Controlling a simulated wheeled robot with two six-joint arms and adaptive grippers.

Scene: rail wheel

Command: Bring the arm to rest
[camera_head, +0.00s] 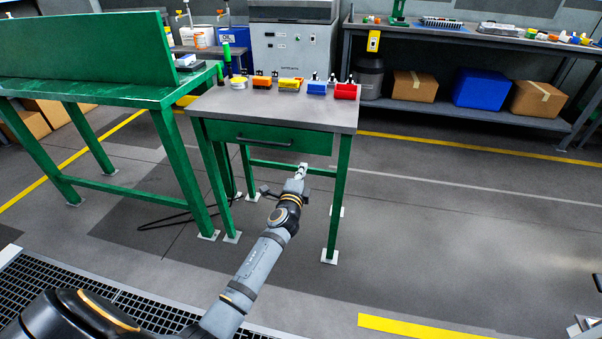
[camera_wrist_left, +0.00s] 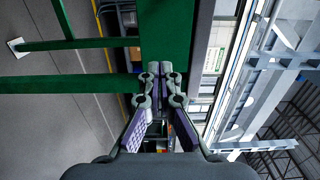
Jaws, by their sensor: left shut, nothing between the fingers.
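My left arm reaches forward from the bottom of the head view. Its gripper (camera_head: 301,168) is in front of the green workbench (camera_head: 345,110), below the drawer front (camera_head: 268,136) with its dark handle. In the left wrist view the gripper's fingers (camera_wrist_left: 161,72) are together at the tips, with nothing between them. A green surface (camera_wrist_left: 165,30) of the bench lies beyond the fingertips; I cannot tell whether they touch it.
A larger green table (camera_head: 95,90) stands to the left. Colored bins, including a red one (camera_head: 346,90), sit on the workbench top. A long shelf bench (camera_head: 470,120) holds boxes at the back right. The floor (camera_head: 450,230) right of the workbench is clear.

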